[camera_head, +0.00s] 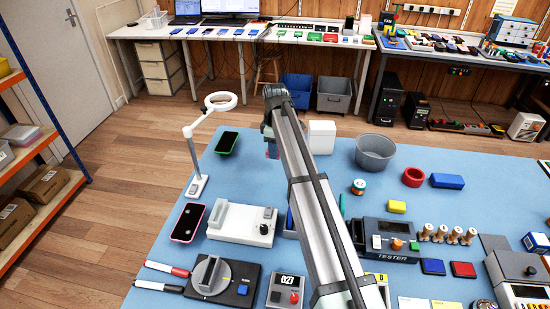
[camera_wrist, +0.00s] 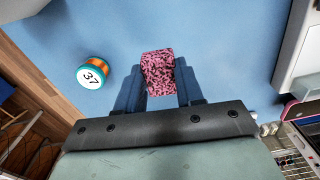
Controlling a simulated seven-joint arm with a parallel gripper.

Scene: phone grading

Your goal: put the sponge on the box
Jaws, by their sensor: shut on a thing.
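The sponge (camera_wrist: 158,72), a pink block with dark speckles, is between the two dark fingers of my gripper (camera_wrist: 160,88) in the wrist view. The gripper is shut on it. A plain white box (camera_head: 321,137) stands upright on the blue table, just right of the gripper in that view. I cannot make out this box in the wrist view. I cannot tell how high the sponge is above the table.
A grey bucket (camera_head: 376,153) stands right of the white box. A green-edged phone (camera_head: 227,142) and a lamp (camera_head: 196,150) are to the left. Blue tabletop (camera_head: 470,211) is free at the right.

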